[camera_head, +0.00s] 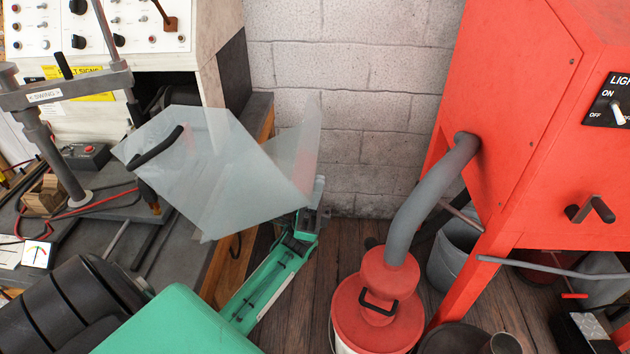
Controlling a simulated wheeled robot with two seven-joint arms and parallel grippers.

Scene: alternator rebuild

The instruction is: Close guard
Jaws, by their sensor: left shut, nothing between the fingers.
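The guard (215,160) is a clear, faintly frosted folded panel with a black bar handle (157,147) on its left part. It is tilted over the right side of the grey bench, and its right part stands out past the bench edge. My left gripper (317,192) is at the end of the green arm reaching up from the bottom left. It is shut and empty, close to the guard's lower right edge; I cannot tell whether they touch. The handle is well to the left of the gripper. My right gripper is not in view.
A grey stand labelled SWING (45,97) and a white control panel (95,28) are at the left. A red cabinet (510,130) with a grey hose (428,198) to a red-lidded bucket (378,318) fills the right. Some wooden floor (290,310) shows between bench and bucket.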

